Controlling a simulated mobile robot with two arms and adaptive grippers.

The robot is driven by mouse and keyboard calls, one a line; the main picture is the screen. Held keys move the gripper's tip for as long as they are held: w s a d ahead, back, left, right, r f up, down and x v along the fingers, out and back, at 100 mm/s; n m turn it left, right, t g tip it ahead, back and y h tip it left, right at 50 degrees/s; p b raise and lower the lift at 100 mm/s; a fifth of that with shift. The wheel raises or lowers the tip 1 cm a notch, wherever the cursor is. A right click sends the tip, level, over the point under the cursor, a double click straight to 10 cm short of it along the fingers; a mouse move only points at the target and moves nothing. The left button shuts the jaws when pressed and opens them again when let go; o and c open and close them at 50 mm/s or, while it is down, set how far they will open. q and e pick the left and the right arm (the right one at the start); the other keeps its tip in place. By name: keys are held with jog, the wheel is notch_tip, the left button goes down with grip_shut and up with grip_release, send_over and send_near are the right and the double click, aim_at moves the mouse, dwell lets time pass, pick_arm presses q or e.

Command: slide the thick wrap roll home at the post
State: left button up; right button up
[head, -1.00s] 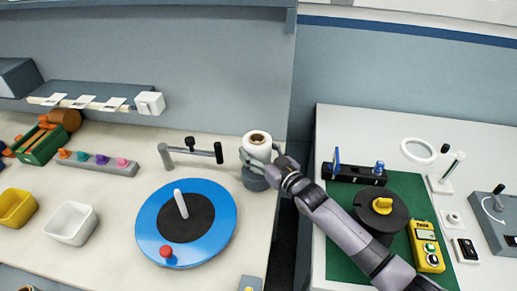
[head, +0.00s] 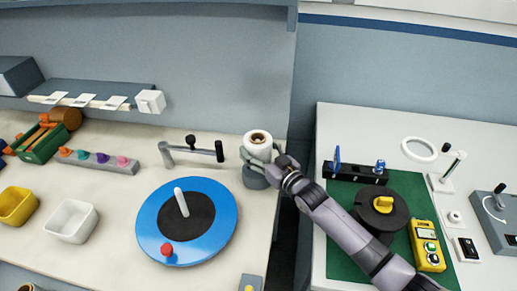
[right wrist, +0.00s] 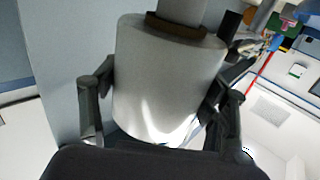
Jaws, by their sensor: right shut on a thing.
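The thick wrap roll is white with a brown core (head: 258,138) and stands roughly upright at the right end of the left bench. My right gripper (head: 262,157) is shut around the roll's side. In the right wrist view the roll (right wrist: 165,85) sits between the two fingers (right wrist: 160,108). A grey cylindrical stand (head: 254,178) shows below the roll. In the right wrist view a grey column (right wrist: 183,10) meets the brown core end; how far it goes inside is hidden. A white post (head: 181,203) stands on the blue turntable. My left gripper is out of view.
The blue turntable (head: 226,217) has a red knob (head: 166,250). A grey bracket with a dark bar (head: 205,152) stands behind it. White (head: 71,222) and yellow (head: 17,207) bins are at left. A gap separates the benches; the right bench holds a green mat (head: 340,255).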

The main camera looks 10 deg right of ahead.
jog(key=shift+f+b, duration=0.85)
jog(key=shift+f, duration=0.45)
jog(key=shift+f, duration=0.25)
jog(key=o, duration=1.6)
jog(key=shift+f, duration=0.1)
jog(key=shift+v, duration=3.8)
